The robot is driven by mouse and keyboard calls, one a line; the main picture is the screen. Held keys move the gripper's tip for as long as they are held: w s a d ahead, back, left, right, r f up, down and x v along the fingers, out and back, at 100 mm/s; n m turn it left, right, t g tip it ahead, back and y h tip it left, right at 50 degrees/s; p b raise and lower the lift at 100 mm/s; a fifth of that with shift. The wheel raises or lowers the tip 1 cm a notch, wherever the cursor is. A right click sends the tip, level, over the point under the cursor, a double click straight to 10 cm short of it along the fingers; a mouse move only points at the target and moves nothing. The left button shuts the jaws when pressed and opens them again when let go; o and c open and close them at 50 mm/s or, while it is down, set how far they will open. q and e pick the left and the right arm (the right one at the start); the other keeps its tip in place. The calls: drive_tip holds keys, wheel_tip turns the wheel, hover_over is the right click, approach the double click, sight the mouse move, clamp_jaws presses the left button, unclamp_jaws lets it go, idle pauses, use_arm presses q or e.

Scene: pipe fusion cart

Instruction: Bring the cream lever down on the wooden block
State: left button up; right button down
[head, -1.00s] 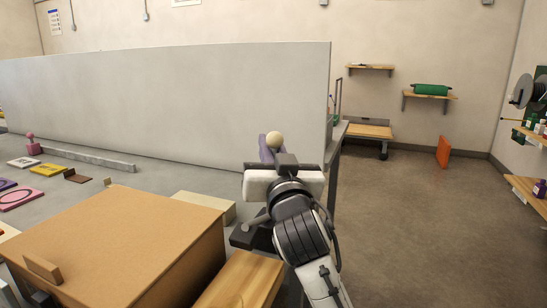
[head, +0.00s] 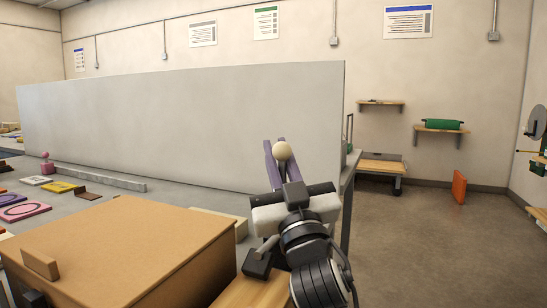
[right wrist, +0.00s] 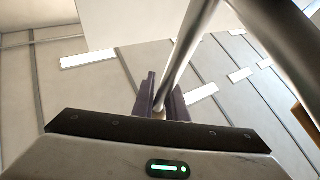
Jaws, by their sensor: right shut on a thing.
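My right gripper (head: 278,153) points up and away, with its purple fingers shut around the cream ball knob (head: 282,151) of the lever. In the right wrist view, a shiny metal rod (right wrist: 186,50) runs up from between the fingers (right wrist: 158,95), and the knob is mostly hidden. The lever is raised, well above the table. A light wooden block (head: 250,291) shows at the bottom of the head view, below and left of my right arm and partly hidden by it. My left gripper is out of view.
A large brown box (head: 125,250) stands front left, with a pale cream block (head: 240,226) behind it. A long grey panel (head: 190,125) closes off the back of the table. Colored pieces lie at the left. Open floor (head: 420,240) lies to the right.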

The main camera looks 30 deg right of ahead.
sight(283, 174)
drive_tip(key=shift+a+f, duration=0.15)
drive_tip(key=shift+f, duration=0.05)
drive_tip(key=c, duration=1.8)
unclamp_jaws()
drive_tip(key=shift+s+r, duration=0.1)
drive_tip(key=shift+s, duration=0.05)
drive_tip(key=shift+s, duration=0.15)
drive_tip(key=v, duration=0.6)
drive_tip(key=shift+s+f+b, duration=0.1)
drive_tip(key=shift+f+b, duration=0.15)
drive_tip(key=shift+b, duration=0.1)
drive_tip(key=shift+s+a+f, duration=0.1)
drive_tip(key=shift+s+f, duration=0.05)
drive_tip(key=shift+s, duration=0.25)
